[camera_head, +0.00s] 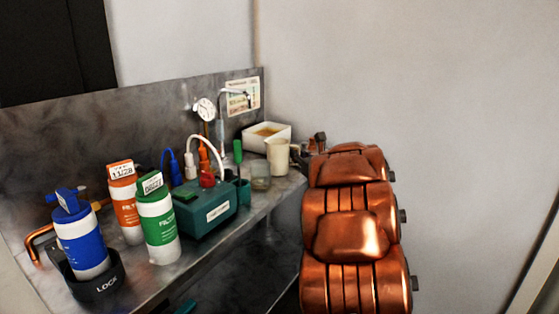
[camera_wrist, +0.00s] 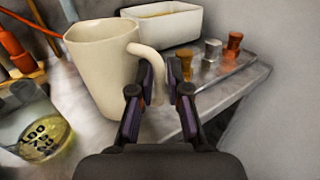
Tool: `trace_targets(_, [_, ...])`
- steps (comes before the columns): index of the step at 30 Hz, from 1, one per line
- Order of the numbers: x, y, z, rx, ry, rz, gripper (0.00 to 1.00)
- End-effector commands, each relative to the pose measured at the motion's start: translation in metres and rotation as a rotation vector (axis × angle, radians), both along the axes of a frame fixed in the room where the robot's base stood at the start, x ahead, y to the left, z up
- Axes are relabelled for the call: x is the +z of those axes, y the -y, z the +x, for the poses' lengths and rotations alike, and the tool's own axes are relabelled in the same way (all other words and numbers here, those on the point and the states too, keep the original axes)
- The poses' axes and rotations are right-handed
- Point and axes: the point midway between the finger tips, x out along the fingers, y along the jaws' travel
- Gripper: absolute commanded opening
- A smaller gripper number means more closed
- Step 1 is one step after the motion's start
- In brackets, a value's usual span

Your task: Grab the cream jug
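The cream jug (camera_wrist: 98,65) stands upright on the metal counter, and it also shows in the head view (camera_head: 277,157) at the counter's far right end. In the wrist view its handle curves toward my gripper (camera_wrist: 162,72). My gripper is open, with one finger on each side of the lower part of the handle. A gap shows between the fingers, and I cannot tell if either one touches the handle. In the head view my copper-coloured arm hides the area right of the jug, and my fingers are mostly hidden there.
A white rectangular tub (camera_wrist: 172,24) stands just behind the jug. A glass beaker with yellow liquid (camera_wrist: 34,125) stands left of it. Several small metal and copper pieces (camera_wrist: 212,50) stand on a tray at right. A green box (camera_head: 205,208) and filter bottles (camera_head: 158,225) fill the nearer counter.

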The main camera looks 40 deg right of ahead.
Motion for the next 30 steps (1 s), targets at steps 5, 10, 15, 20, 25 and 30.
trace_targets(5, [0.0001, -0.0001, -0.0002, 0.000, 0.000, 0.000, 0.01])
trace_targets(10, [0.0001, -0.0001, -0.0002, 0.000, 0.000, 0.000, 0.00])
trace_targets(15, [0.0000, 0.0000, -0.0003, 0.000, 0.000, 0.000, 0.00])
trace_targets(20, [0.0004, 0.0001, -0.0003, -0.001, 0.001, 0.000, 0.00])
trace_targets(25, [0.0004, 0.0001, -0.0003, -0.001, 0.000, 0.000, 0.00])
trace_targets(30, [0.0020, 0.0001, -0.0003, 0.000, 0.001, 0.000, 0.00])
